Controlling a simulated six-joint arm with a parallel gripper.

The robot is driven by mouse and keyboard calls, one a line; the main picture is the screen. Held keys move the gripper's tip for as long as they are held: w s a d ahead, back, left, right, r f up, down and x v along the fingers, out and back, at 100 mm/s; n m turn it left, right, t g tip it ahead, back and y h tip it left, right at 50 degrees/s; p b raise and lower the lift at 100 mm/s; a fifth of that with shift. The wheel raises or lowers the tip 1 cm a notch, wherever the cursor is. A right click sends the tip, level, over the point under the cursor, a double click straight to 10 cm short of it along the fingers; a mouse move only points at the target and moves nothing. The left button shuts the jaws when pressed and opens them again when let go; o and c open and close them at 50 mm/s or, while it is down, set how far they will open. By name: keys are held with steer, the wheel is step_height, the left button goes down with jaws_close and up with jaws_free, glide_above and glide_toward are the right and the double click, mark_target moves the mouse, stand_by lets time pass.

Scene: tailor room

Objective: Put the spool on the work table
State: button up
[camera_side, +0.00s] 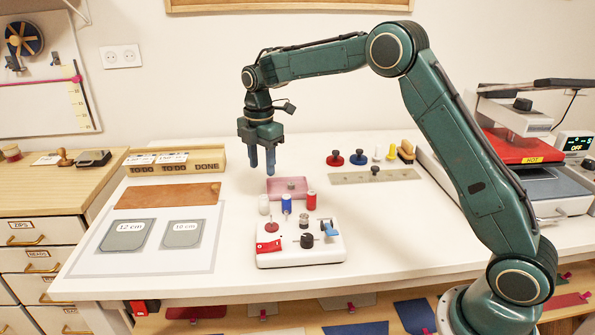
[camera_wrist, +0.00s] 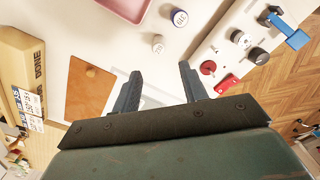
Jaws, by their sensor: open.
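Three small spools stand on the white work table (camera_side: 400,225) behind a white device: a white one (camera_side: 264,204), a blue one (camera_side: 286,204) and a red one (camera_side: 311,201). In the wrist view the blue spool (camera_wrist: 180,18) and the white spool (camera_wrist: 158,44) show near the top, both upright. The red spool is not clear there. My gripper (camera_side: 262,174) is open and empty, pointing down in the air above the table, up and left of the spools in the side view. In the wrist view its fingertips (camera_wrist: 160,71) are wide apart, with bare table between them.
The white device (camera_side: 300,252) has knobs and a red switch. A pink tray (camera_side: 273,189) lies behind the spools. A brown board (camera_side: 168,195), a grey-patterned mat (camera_side: 205,262) and a labelled wooden box (camera_side: 172,165) are at left. A press (camera_side: 515,150) stands at right.

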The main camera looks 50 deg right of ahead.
steer(key=s+a+r+m+t, duration=0.1)
steer(key=s+r+m+t, duration=0.2)
steer(key=s+r+m, duration=0.85)
steer(key=s+f+m+t, duration=0.1)
steer(key=s+m, duration=0.5)
steer(key=s, duration=2)
steer(key=shift+a+t, duration=0.4)
steer(key=shift+t, duration=0.4)
